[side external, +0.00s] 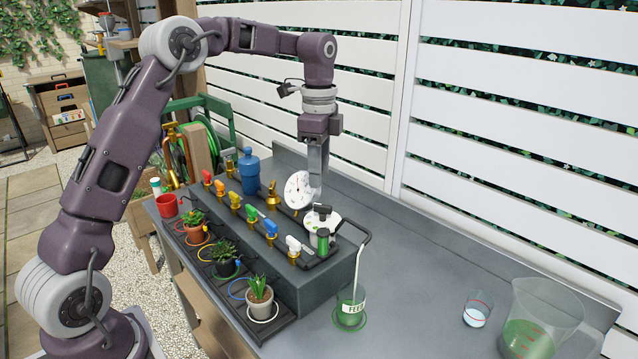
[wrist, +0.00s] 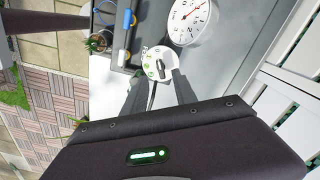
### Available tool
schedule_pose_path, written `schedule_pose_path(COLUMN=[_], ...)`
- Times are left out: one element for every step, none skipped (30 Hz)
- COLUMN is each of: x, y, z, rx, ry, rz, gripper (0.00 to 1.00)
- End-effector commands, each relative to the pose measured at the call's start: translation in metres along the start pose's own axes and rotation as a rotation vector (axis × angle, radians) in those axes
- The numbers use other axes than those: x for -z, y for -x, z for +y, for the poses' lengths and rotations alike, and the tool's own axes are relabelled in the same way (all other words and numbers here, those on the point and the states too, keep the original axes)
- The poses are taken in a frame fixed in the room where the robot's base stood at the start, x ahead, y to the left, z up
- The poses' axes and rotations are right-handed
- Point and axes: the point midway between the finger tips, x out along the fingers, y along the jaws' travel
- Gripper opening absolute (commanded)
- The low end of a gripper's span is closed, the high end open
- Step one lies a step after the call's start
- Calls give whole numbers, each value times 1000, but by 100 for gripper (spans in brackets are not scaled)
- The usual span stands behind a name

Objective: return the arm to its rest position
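Several coloured taps (side external: 252,213) line the block, with potted plants (side external: 260,290) in front. A small cup (side external: 477,309) and clear jug (side external: 537,318) stand right. A white slatted fence (side external: 500,100) rises behind.

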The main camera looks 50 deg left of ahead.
Motion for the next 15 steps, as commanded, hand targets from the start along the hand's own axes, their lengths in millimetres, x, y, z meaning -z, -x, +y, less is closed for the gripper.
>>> schedule_pose_path(x=[0, 0, 0, 0, 0, 0, 0, 1, 2, 4, 4, 4, 3, 1, -4], y=[0, 0, 0, 0, 0, 0, 2, 6, 15, 24, 36, 53, 64, 75, 86], z=[0, 0, 0, 0, 0, 0, 2, 5, 13, 23, 36, 58, 77, 97, 124], rx=[0, 0, 0, 0, 0, 0, 3, 9, 26, 43, 65, 100, 127, 157, 191], ry=[0, 0, 0, 0, 0, 0, 4, 12, 32, 56, 91, 151, 204, 262, 342], rz=[0, 0, 0, 0, 0, 0, 0, -1, -2, -3, -3, 2, 10, 23, 45], gripper=[34, 34, 34, 34, 34, 34, 34, 34, 34, 34, 34, 34, 34, 34, 34])
